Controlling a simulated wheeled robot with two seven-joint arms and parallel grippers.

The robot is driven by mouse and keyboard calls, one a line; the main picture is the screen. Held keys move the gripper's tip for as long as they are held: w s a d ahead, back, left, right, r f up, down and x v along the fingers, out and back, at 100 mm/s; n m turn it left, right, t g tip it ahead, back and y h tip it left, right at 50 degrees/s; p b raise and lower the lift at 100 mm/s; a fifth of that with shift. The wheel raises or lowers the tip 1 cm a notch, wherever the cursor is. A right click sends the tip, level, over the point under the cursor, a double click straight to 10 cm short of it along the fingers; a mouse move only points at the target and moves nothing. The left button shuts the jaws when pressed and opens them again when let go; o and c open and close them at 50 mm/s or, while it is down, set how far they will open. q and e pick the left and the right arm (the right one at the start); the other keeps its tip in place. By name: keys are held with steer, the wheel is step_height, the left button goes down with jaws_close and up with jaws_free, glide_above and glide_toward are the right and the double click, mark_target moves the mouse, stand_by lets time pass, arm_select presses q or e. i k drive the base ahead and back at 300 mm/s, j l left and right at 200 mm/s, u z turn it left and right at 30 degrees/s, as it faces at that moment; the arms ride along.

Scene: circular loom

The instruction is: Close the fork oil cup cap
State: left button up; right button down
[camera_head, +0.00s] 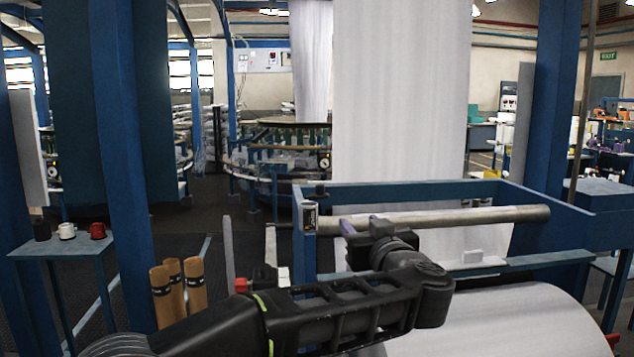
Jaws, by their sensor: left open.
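My left arm comes in from the lower left, and my left gripper (361,223) is at the left end of the grey roller bar. Its two purple-tinted fingertips stand apart, and nothing shows between them. I cannot make out the fork oil cup or its cap for certain; they may be hidden by the gripper or too small to tell. A small dark fitting with a pale label (309,218) sits at the top of the blue frame's left post, just left of the gripper. My right gripper is not in view.
The blue loom frame (420,190) surrounds the roller bar (470,216). White fabric (400,90) hangs behind it, and a large white cloth roll (510,325) lies below. Brown cones (194,283) stand at the lower left, near a small table (62,248) with spools.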

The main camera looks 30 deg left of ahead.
mark_target(320, 193)
steer(key=i+j, duration=0.7)
steer(key=j, duration=0.2)
